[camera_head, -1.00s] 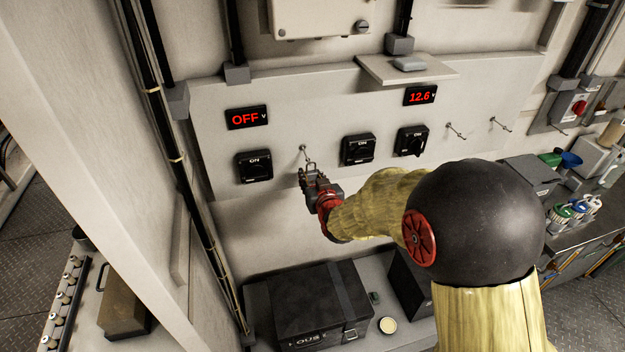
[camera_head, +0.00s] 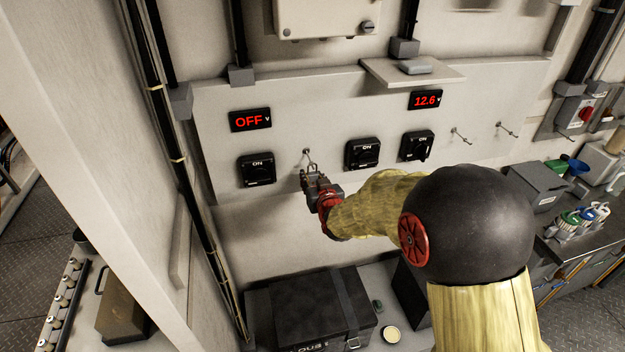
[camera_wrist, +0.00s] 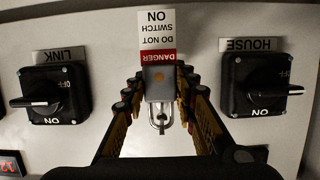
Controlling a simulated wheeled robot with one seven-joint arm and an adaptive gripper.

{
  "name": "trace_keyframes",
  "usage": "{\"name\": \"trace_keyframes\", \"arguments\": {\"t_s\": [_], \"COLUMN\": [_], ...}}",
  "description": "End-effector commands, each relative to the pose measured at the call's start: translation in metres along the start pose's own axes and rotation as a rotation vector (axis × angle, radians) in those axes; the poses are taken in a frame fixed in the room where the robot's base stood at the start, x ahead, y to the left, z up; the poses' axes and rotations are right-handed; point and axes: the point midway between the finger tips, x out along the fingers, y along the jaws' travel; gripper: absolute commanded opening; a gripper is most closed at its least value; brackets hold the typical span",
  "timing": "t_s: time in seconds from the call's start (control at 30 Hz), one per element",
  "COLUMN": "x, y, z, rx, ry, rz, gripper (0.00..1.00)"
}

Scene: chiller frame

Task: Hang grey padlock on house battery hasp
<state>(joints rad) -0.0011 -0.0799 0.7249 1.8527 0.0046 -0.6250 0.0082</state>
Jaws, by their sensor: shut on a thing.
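The grey padlock (camera_wrist: 160,84) is between my gripper's fingers (camera_wrist: 161,90) in the wrist view, its metal shackle (camera_wrist: 160,118) showing below its body. A red and white danger tag (camera_wrist: 157,40) shows beside it. In the head view my gripper (camera_head: 314,181) is close to the panel, just below a small wall hook (camera_head: 306,152). The shackle (camera_head: 312,168) shows close to this hook; I cannot tell whether they touch. The HOUSE switch (camera_wrist: 257,85) is right of the padlock in the wrist view, where labels appear upside down. I cannot make out the hasp.
The LINK switch (camera_wrist: 53,94) is on the padlock's other side. Another switch (camera_head: 417,146) and two empty hooks (camera_head: 461,136) are further right on the panel. A black case (camera_head: 308,306) stands below. A small shelf (camera_head: 412,73) juts out above.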

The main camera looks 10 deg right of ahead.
Motion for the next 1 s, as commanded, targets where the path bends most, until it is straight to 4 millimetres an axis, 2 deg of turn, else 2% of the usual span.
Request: {"name": "trace_keyframes", "arguments": {"t_s": [0.43, 0.47, 0.83, 1.0], "x": [-0.0001, -0.0001, -0.0001, -0.0001], "y": [0.0, 0.0, 0.0, 0.0], "z": [-0.0013, -0.0013, -0.0006, -0.0004], "rx": [0.0, 0.0, 0.0, 0.0], "ry": [0.002, 0.002, 0.001, 0.001], "rz": [0.0, 0.0, 0.0, 0.0], "gripper": [0.0, 0.28, 0.49, 0.49]}}
